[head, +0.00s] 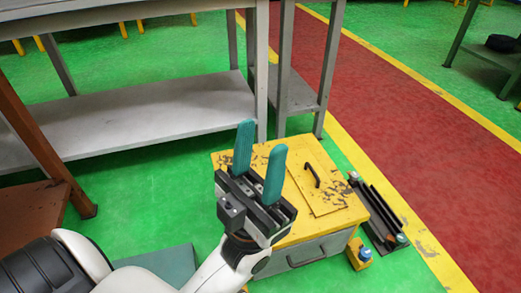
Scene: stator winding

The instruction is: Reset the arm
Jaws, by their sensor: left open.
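My left gripper (259,162) shows in the middle of the head view, with its arm coming in from the lower left. Its two teal fingers point up and stand apart, with nothing between them. The gripper appears in front of a yellow-topped cabinet (335,208) and hides part of its top. I cannot tell the exact gap between them. My right gripper is not in view.
A grey metal bench (160,112) with a lower shelf stands at the back left. A brown metal frame (40,150) is at the left edge. A black rail-like object (376,215) and a small yellow block (359,254) are on the floor beside the cabinet. The red walkway (400,120) is clear.

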